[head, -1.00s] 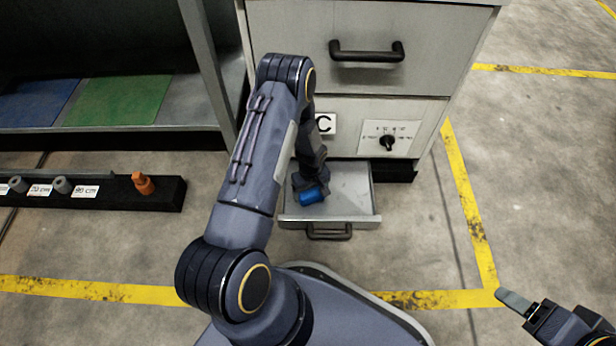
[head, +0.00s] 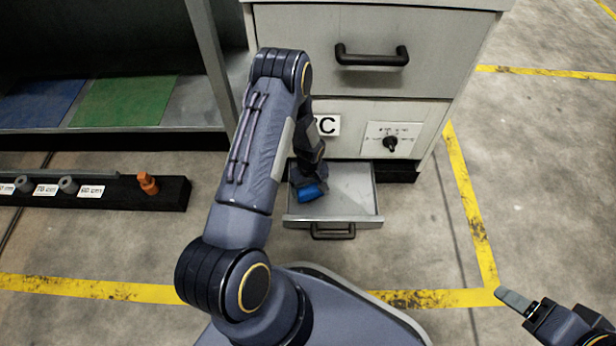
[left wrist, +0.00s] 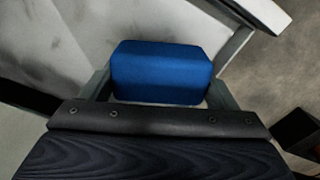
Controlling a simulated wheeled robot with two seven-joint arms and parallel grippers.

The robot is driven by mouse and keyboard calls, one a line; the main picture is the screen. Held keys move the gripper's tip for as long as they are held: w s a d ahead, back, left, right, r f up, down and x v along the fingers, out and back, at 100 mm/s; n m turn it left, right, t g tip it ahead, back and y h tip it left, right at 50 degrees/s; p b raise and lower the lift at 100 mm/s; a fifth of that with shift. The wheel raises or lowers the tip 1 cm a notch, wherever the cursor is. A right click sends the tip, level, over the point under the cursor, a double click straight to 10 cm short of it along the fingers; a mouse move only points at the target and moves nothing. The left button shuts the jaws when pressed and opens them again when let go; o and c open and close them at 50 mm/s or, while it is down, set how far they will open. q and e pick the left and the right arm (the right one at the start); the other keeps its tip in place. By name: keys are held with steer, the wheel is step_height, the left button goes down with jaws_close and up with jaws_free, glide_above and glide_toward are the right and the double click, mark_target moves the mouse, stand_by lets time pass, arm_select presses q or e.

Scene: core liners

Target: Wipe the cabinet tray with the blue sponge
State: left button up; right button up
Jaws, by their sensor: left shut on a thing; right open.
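The cabinet tray (head: 350,199) is a shallow grey drawer pulled out at the cabinet's foot, with a black handle (head: 333,233) on its front. My left gripper (head: 309,186) is over the left part of the tray, shut on the blue sponge (head: 312,193). In the left wrist view the sponge (left wrist: 160,72) sits between the two fingers, with dark smudges on the pale tray surface (left wrist: 75,40) beside it. I cannot tell whether the sponge touches the tray floor. My left arm hides the tray's back left. My right gripper (head: 519,304) is at the lower right, open and empty.
The grey cabinet (head: 290,60) has a large upper drawer handle (head: 372,55) and a dial (head: 390,143) above the tray. At left is a shelf with a green mat (head: 125,101) and a blue mat (head: 40,103). A black rail (head: 120,190) lies below. Floor at right is clear.

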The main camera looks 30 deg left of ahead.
arm_select(q)
steer(key=shift+r+p, duration=1.35)
steer(key=shift+r, duration=1.2)
